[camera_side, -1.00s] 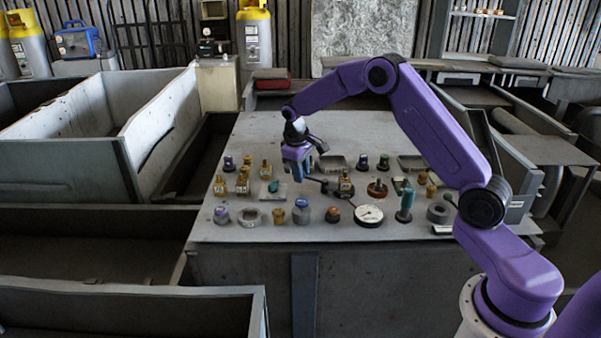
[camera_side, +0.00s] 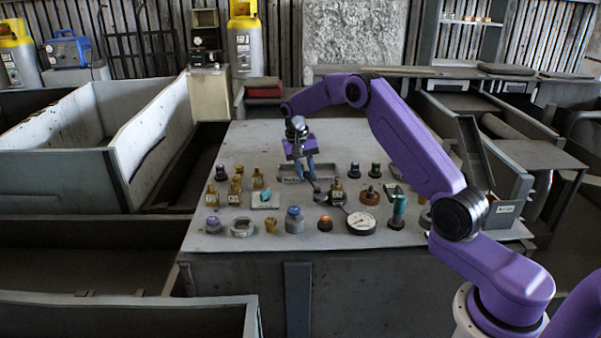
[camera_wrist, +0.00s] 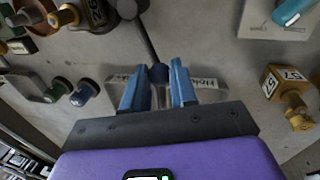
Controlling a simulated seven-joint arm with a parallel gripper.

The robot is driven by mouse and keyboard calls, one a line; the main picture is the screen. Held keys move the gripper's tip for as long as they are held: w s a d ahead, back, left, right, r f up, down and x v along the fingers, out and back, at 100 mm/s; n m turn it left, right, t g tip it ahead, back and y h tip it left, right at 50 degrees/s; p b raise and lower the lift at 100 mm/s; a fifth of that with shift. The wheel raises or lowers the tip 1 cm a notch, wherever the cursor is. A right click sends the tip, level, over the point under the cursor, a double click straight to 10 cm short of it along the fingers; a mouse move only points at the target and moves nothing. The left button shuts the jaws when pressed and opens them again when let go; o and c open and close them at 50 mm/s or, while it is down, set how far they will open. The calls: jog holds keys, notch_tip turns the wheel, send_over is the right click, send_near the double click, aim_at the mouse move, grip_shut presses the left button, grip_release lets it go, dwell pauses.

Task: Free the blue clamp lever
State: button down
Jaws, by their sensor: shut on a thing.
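The clamp lever shows in the wrist view as a dark rod (camera_wrist: 146,40) ending in a dark blue ball knob (camera_wrist: 159,72). The rod runs from a dark round hub (camera_wrist: 127,8) at the top edge. My gripper (camera_wrist: 157,75) has its blue fingers shut on the ball knob, one on each side. In the side view my gripper (camera_side: 305,175) is low over the table, and the lever (camera_side: 314,186) slants from it to the hub. The fingers partly hide the knob there.
A shallow labelled tray (camera_wrist: 207,84) lies just behind the fingers. Brass fittings (camera_side: 258,179), a teal piece on a plate (camera_side: 264,195), dark knobs (camera_side: 354,170) and a gauge (camera_side: 361,223) stand around. The back of the grey table (camera_side: 255,140) is clear.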

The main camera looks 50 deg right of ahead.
jog(key=shift+s+d+m+y, duration=0.2)
jog(key=shift+d+m, duration=0.3)
jog(key=shift+m, duration=0.45)
jog(key=shift+s+d+m+y, duration=0.1)
jog(key=shift+s+d+m, duration=0.3)
jog(key=shift+m, duration=0.55)
jog(key=shift+d, duration=0.15)
jog(key=c, duration=0.9)
grip_release()
notch_tip(320, 180, up, 12)
jog(key=w+a, duration=0.1)
jog(key=w, duration=0.1)
jog(key=shift+a, duration=0.15)
jog(key=shift+f, duration=0.1)
